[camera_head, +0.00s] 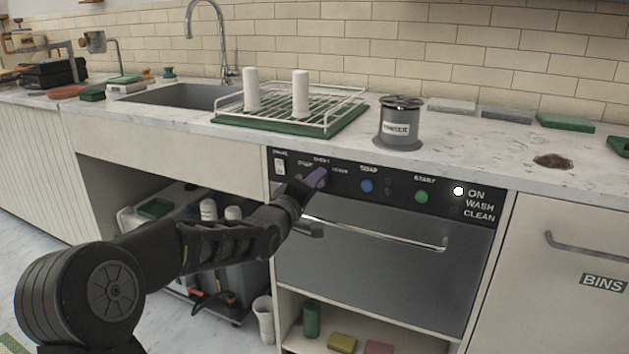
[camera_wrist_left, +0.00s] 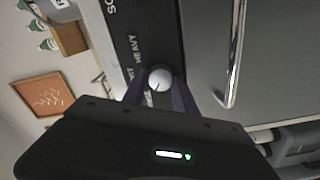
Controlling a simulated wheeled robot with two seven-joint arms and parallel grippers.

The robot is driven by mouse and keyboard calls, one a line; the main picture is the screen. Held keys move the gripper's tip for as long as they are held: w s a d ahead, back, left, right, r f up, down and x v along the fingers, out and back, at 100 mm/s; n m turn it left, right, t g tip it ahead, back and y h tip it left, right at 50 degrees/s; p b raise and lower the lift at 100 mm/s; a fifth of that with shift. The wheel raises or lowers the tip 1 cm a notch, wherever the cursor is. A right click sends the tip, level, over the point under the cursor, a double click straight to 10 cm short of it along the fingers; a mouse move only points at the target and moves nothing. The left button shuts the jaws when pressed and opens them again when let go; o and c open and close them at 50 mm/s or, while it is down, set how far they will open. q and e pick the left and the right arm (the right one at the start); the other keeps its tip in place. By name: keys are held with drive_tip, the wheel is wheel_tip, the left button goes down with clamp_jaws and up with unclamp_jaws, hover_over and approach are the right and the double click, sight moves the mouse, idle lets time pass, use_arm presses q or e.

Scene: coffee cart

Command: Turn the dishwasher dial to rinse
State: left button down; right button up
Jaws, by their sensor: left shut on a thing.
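The dishwasher (camera_head: 375,262) is under the counter, with a black control panel across its top. My left gripper (camera_head: 317,178) is at the left part of this panel, its purple fingers covering the dial in the head view. In the left wrist view the round, pale dial (camera_wrist_left: 160,77) sits between the two fingers, and the left gripper (camera_wrist_left: 160,88) is shut on it. "HEAVY" is printed beside the dial. A short dark mark shows on its face; I cannot tell which label it points to. My right gripper is in neither view.
A blue button (camera_head: 367,186) and a green button (camera_head: 421,197) are farther right on the panel. A bar handle (camera_head: 400,237) crosses the dishwasher door below. A dish rack (camera_head: 330,112) and a grey canister (camera_head: 400,125) stand on the counter above.

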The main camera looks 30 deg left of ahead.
use_arm(q)
drive_tip(key=shift+n, duration=0.5)
drive_tip(key=c, duration=1)
unclamp_jaws()
drive_tip(key=shift+o, duration=0.2)
drive_tip(key=s+p, duration=0.1)
drive_tip(key=s, duration=0.6)
drive_tip(key=shift+s, duration=0.4)
